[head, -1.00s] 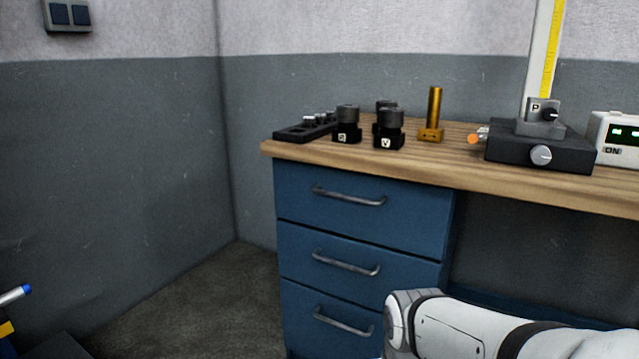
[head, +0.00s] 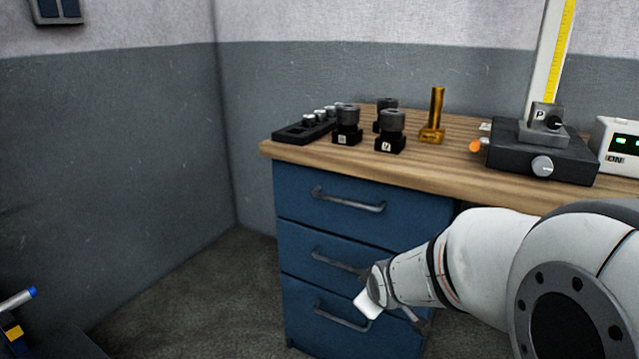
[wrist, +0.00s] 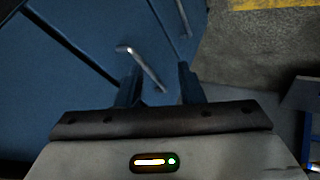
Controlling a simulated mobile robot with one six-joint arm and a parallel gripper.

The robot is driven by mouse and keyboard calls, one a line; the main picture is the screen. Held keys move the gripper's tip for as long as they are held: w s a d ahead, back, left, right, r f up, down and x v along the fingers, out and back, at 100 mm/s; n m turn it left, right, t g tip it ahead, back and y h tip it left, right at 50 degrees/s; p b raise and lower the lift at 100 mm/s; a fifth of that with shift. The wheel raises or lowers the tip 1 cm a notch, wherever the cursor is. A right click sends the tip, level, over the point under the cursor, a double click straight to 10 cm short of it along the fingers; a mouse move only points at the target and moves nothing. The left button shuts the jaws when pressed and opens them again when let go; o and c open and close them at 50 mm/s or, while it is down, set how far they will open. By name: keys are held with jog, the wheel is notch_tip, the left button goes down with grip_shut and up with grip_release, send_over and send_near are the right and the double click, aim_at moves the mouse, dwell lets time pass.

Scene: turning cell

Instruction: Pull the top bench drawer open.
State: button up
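The top bench drawer (head: 400,210) is a blue front under the wooden benchtop, shut flush. Its grey bar handle (head: 348,201) is fully in view in the head view, with nothing touching it. My gripper, in the wrist view (wrist: 160,82), is open, its two dark fingers apart with nothing held. A bar handle (wrist: 146,66) shows beyond and between the fingers; I cannot tell which drawer it belongs to or the exact gap. In the head view my wrist is low and right of the top handle, before the lower drawers, and hides most of the fingers.
The middle drawer (head: 300,240) and bottom drawer (head: 300,300) are shut; my arm partly covers them. On the benchtop (head: 470,170) stand black holders (head: 390,143), a black rack (head: 300,132), a brass piece (head: 433,125) and a height gauge (head: 540,150).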

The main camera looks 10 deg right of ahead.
jog(key=w+r+n+t+p, duration=0.3)
jog(key=w+r+n+t, duration=0.1)
jog(key=w+r, duration=0.25)
jog(key=n+t+y+p, duration=0.3)
jog(key=n+t+p, duration=0.1)
jog(key=n, duration=0.2)
send_near(347, 203)
jog(key=r+x, duration=0.1)
jog(key=x, duration=0.2)
jog(key=shift+n, duration=0.3)
jog(key=x, duration=0.5)
jog(key=f+x, duration=0.1)
jog(key=x, duration=0.2)
jog(key=shift+w+b, duration=0.1)
jog(key=shift+b, duration=0.25)
grip_shut()
